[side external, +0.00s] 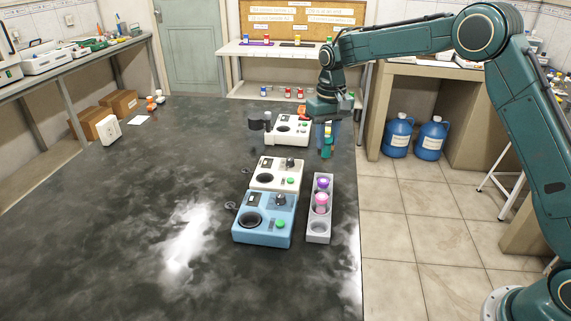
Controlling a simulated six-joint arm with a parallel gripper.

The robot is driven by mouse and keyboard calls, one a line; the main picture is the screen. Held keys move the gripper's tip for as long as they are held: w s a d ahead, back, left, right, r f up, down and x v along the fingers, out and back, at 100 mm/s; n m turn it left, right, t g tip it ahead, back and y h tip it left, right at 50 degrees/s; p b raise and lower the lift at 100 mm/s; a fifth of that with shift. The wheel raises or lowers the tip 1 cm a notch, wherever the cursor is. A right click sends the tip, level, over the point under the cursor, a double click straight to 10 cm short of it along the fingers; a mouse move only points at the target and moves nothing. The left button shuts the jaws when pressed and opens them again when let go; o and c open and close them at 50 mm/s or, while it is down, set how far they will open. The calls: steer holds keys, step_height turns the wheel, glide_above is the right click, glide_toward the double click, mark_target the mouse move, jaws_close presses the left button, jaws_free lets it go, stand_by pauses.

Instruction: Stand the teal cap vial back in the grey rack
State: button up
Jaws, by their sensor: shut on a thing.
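My gripper (327,134) hangs over the far right part of the dark bench, its fingers pointing down. It is shut on the teal cap vial (327,151), whose teal part shows low between the fingers with a yellow patch above it. The vial looks roughly upright, but its ends are too small to tell apart. The grey rack (319,238) lies nearer the camera, at the bench's right side. It holds a purple-topped vial (323,184) and a pink-topped vial (321,201). The round place at its near end looks empty. The held vial is beyond the rack's far end.
A blue device (265,228) and a white device (276,174) stand just left of the rack. Another white device (290,130) with a dark part stands left of my gripper. The bench's right edge runs close to the rack. The bench's left side is mostly clear.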

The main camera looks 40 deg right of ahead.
mark_target(326, 148)
steer(key=shift+f, duration=1.3)
steer(key=shift+f, duration=0.1)
steer(key=shift+f, duration=1.9)
steer(key=shift+f, duration=1.5)
stand_by(1.0)
steer(key=o, duration=1.3)
steer(key=shift+o, duration=0.2)
steer(key=shift+r, duration=0.15)
steer(key=shift+r, duration=2.85)
